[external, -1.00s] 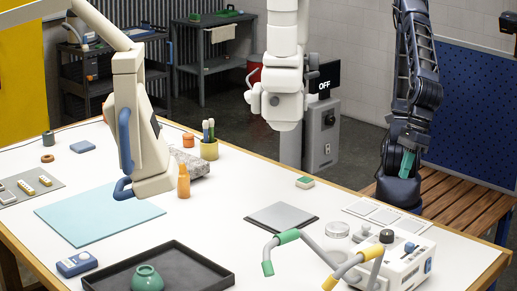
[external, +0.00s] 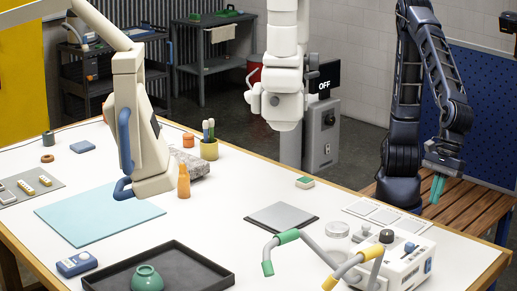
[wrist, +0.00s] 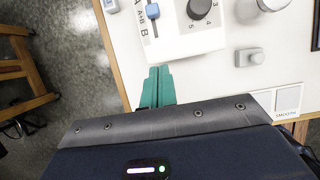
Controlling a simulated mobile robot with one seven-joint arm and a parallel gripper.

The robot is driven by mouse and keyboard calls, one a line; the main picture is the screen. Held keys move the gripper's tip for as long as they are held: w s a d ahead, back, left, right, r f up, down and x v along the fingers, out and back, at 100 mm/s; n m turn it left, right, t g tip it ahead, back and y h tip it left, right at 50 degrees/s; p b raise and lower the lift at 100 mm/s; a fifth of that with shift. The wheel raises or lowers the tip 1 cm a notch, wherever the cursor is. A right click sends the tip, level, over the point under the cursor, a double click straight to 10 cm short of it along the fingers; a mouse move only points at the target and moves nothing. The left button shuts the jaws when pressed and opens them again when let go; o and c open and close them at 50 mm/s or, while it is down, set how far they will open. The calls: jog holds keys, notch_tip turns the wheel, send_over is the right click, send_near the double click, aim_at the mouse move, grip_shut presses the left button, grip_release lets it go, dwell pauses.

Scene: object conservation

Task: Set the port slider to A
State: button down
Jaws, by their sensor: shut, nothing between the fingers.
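In the wrist view, the port slider has a blue knob (wrist: 152,11) in a dark slot on a white panel (wrist: 185,43). Letters beside the slot run from A at the top to B at the bottom. The knob sits in the upper part of the slot, above B; its exact mark is unclear. My gripper (wrist: 158,72) has teal fingers, shut and empty. They are apart from the slider, below it in this view. In the external view, my gripper (external: 437,188) hangs beyond the table's right edge, above and behind the white box (external: 405,272).
A black numbered dial (wrist: 199,9) is right of the slider. A small grey block (wrist: 249,57) lies nearby. A wooden bench (external: 465,205) is behind the table.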

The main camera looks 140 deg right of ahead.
aim_at(408, 244)
jog(key=x, duration=0.9)
jog(key=shift+f, duration=0.35)
jog(key=shift+w, duration=2.1)
jog(key=shift+w, duration=1.75)
jog(key=shift+r, duration=0.1)
